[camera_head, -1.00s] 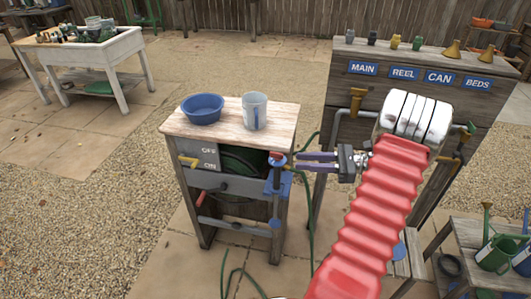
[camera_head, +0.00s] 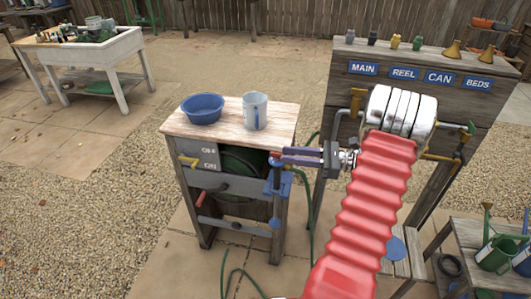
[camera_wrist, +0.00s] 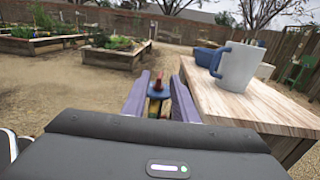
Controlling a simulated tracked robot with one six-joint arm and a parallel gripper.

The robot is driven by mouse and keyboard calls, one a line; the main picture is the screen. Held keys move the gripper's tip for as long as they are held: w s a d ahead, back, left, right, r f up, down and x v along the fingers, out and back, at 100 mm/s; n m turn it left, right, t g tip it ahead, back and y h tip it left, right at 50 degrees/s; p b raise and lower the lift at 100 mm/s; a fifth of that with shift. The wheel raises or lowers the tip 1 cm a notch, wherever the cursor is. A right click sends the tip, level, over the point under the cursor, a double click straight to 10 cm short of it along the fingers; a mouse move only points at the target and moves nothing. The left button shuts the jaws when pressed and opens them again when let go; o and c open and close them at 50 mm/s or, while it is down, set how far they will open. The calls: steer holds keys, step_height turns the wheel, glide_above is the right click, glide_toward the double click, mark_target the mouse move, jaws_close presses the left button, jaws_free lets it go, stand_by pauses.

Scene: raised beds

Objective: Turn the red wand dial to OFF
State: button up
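The red wand dial (camera_head: 275,154) sits on a blue fitting at the front right corner of the wooden hose cart. It also shows in the wrist view (camera_wrist: 158,87), red above a dark blue collar. My gripper (camera_head: 290,156) has come in from the right, level with the dial. In the wrist view my two purple fingers (camera_wrist: 159,92) stand apart on either side of the dial. I cannot tell whether they touch it. The dial's own markings are not readable, and part of it is hidden behind a finger in the head view.
A blue bowl (camera_head: 202,108) and a pale blue mug (camera_head: 255,111) stand on the cart top (camera_head: 228,128), close to my gripper. A signed panel (camera_head: 420,65) with brass taps stands right. A green hose (camera_head: 240,270) lies on the paving.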

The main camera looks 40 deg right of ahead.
steer(key=x, duration=0.8)
steer(key=shift+w+a, duration=0.15)
steer(key=shift+c, duration=0.6)
jaws_close()
